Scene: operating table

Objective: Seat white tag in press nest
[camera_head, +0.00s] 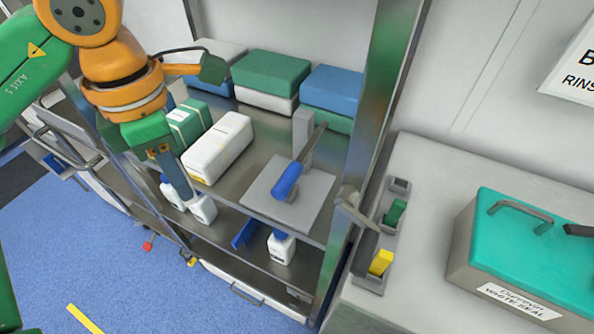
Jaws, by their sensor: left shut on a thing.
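My left gripper (184,194) hangs down at the front edge of the steel shelf unit, left of the press. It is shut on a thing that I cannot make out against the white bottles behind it. The press stands on a grey plate (257,193) on the upper shelf, with a blue-gripped lever (288,181) slanting over it. The lever partly covers the plate, and I cannot make out the nest. I cannot pick out the white tag for certain. My right gripper is not in view.
A white carton (217,148) lies between my left gripper and the press. Wrapped packs (270,72) line the back. A shelf post (372,120) stands right of the press. On the counter are a green tag (395,212), a yellow tag (381,262) and a teal-lidded box (530,235).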

